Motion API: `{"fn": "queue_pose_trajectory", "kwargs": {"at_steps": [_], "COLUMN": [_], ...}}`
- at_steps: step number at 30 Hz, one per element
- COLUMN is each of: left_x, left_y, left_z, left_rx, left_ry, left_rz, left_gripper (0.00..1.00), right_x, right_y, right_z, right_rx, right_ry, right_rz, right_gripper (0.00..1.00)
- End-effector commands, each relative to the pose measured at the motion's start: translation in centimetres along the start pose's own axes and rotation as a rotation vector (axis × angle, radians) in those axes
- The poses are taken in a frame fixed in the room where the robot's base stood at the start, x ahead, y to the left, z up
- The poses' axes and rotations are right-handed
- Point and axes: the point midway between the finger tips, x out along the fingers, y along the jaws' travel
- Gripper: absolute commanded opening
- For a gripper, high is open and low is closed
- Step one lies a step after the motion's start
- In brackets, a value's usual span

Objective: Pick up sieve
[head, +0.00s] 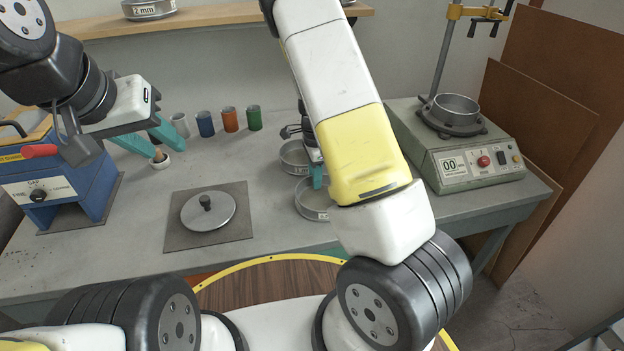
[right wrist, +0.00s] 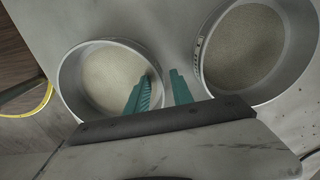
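Two round metal sieves stand on the bench: a nearer one (head: 311,205) and a farther one (head: 293,157), partly hidden by my right arm. In the right wrist view the nearer sieve (right wrist: 75,95) is at left and the farther sieve (right wrist: 297,75) at right. My right gripper (right wrist: 161,80) is open, with one finger over the inside of the nearer sieve and the other outside, between the sieves. Its fingers straddle that wall; contact is unclear. In the head view this gripper (head: 317,176) is mostly hidden. My left gripper (head: 168,151) is open and empty at the left.
A lid with a black knob (head: 208,211) lies on a grey mat (head: 180,240). Several coloured cups (head: 229,120) stand behind. A blue machine (head: 75,185) is left; a shaker (head: 465,160) carrying a pan is right.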

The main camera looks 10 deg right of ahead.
Motion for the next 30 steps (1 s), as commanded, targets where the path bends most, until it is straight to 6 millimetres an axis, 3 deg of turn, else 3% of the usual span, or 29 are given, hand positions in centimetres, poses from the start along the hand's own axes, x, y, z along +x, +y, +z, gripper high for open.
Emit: {"fn": "queue_pose_trajectory", "kwargs": {"at_steps": [1, 5, 6, 30], "left_x": [0.0, 0.0, 0.0, 0.0], "left_y": [0.0, 0.0, 0.0, 0.0], "left_z": [0.0, 0.0, 0.0, 0.0], "left_rx": [0.0, 0.0, 0.0, 0.0], "left_ry": [0.0, 0.0, 0.0, 0.0], "left_rz": [0.0, 0.0, 0.0, 0.0], "left_gripper": [0.36, 0.36, 0.36, 0.36], "right_x": [-0.02, -0.03, -0.03, -0.05], "right_y": [0.0, 0.0, 0.01, 0.0], "right_z": [0.01, 0.02, 0.02, 0.03], "right_rx": [0.0, -0.001, -0.001, -0.001], "right_ry": [0.0, 0.0, 0.0, 0.0], "right_rz": [0.0, 0.0, 0.0, 0.0], "right_gripper": [0.28, 0.02, 0.0, 0.0]}}
